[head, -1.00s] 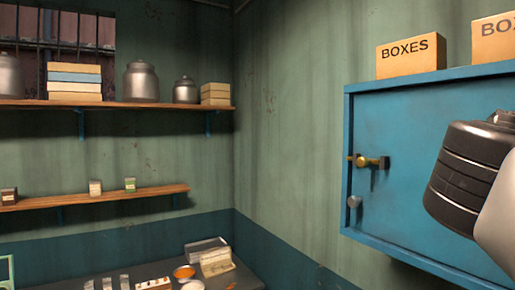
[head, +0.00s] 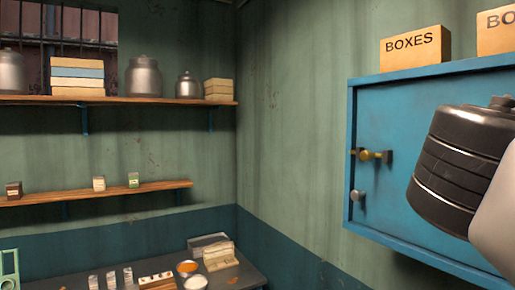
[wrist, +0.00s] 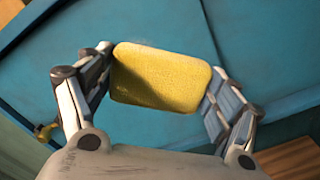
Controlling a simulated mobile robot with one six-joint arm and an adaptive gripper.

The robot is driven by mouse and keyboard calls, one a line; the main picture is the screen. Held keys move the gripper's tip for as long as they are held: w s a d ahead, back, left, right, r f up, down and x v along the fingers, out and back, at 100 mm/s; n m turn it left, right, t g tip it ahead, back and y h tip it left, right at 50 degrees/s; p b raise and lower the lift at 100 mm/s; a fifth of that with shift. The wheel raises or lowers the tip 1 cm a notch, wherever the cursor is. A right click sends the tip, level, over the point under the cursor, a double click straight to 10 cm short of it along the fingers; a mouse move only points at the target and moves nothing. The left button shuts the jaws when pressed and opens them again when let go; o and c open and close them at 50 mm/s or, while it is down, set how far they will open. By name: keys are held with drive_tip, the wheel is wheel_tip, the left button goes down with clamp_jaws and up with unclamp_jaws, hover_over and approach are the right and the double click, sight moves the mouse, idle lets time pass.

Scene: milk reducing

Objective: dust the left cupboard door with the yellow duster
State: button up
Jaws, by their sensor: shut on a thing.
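The yellow duster (wrist: 160,78) is a rounded block held between the two fingers of my gripper (wrist: 158,82) in the wrist view. The gripper is shut on it. The blue cupboard door (head: 400,115) is at the right of the head view, with a brass latch (head: 374,156) and a small grey knob (head: 357,196) near its left edge. The blue door surface (wrist: 75,60) fills most of the wrist view behind the duster, with a dark seam to the right. I cannot tell whether the duster touches it. My arm hides part of the cupboard; the gripper is out of the head view.
Cardboard boxes (head: 415,48) stand on top of the cupboard. An upper shelf (head: 130,100) with metal jars and a lower shelf (head: 100,193) line the left wall. A table (head: 235,275) with small items is below. The green wall left of the cupboard is bare.

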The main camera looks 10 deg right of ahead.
drive_tip(key=w+a+f+p, duration=0.1)
drive_tip(key=w+a+f, duration=0.1)
drive_tip(key=w, duration=0.5)
drive_tip(key=w+a+f+p, duration=0.1)
drive_tip(key=w+a+p, duration=0.1)
drive_tip(key=w, duration=0.4)
drive_tip(key=shift+x, duration=2.9)
drive_tip(key=shift+p+x, duration=0.3)
drive_tip(key=shift+x, duration=0.65)
drive_tip(key=shift+s+f, duration=0.1)
drive_tip(key=shift+s, duration=0.05)
